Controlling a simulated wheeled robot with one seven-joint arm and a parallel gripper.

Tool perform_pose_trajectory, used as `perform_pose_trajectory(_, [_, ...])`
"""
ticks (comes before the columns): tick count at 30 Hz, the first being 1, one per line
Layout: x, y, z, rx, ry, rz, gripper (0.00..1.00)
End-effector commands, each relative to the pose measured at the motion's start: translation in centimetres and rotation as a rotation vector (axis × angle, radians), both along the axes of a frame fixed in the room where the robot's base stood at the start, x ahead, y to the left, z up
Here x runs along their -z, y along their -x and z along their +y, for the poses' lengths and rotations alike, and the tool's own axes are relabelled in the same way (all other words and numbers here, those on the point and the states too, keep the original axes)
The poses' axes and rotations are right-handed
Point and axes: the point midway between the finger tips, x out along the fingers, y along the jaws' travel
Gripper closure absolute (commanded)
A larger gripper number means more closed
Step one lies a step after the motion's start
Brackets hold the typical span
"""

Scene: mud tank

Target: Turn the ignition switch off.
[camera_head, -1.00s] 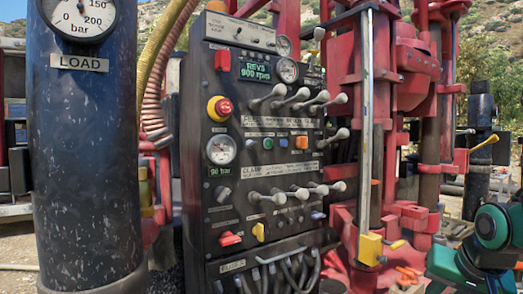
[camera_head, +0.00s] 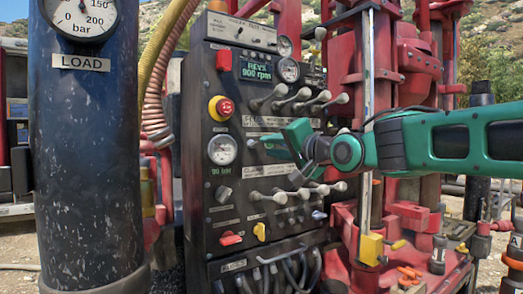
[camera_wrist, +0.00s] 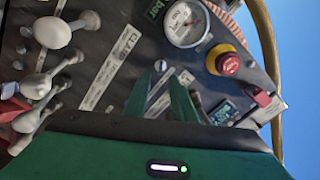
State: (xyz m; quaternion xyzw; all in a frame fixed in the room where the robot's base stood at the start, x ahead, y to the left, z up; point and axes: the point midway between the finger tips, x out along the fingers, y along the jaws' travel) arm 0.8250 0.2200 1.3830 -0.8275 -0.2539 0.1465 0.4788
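The black control panel (camera_head: 215,180) stands in the middle of the head view. No ignition label is readable, so I cannot tell which control is the ignition switch. A small pale knob (camera_head: 251,143) sits right of the pressure gauge; a similar one (camera_wrist: 160,66) shows just beyond my fingertips in the wrist view. A grey rotary knob (camera_head: 222,194) is below the gauge. My gripper (camera_head: 275,138) is in front of the panel's middle and hides some buttons. In the wrist view its green fingers (camera_wrist: 160,88) are apart, with nothing seen held between them.
White-knobbed levers (camera_head: 290,98) stick out above my gripper, and a lower row (camera_head: 295,193) below it. A red emergency stop (camera_head: 221,108) on yellow is to its left. A dark LOAD column (camera_head: 88,160) stands at left. A red switch (camera_head: 230,238) is lower down.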

Motion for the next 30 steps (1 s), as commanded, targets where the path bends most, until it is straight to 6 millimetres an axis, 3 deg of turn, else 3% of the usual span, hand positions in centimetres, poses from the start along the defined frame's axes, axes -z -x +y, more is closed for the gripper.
perform_pose_trajectory(6, [0.1, -3.1, 2.1, 0.000, 0.001, 0.001, 0.77])
perform_pose_trajectory(12, [0.1, -4.9, 3.3, 0.000, 0.002, 0.001, 0.77])
perform_pose_trajectory(25, [0.1, -5.5, 3.6, 0.001, 0.002, 0.001, 0.77])
perform_pose_trajectory(28, [0.1, -5.5, 3.6, 0.001, 0.002, 0.001, 1.00])
perform_pose_trajectory(30, [0.1, -5.5, 3.6, 0.001, 0.002, 0.002, 1.00])
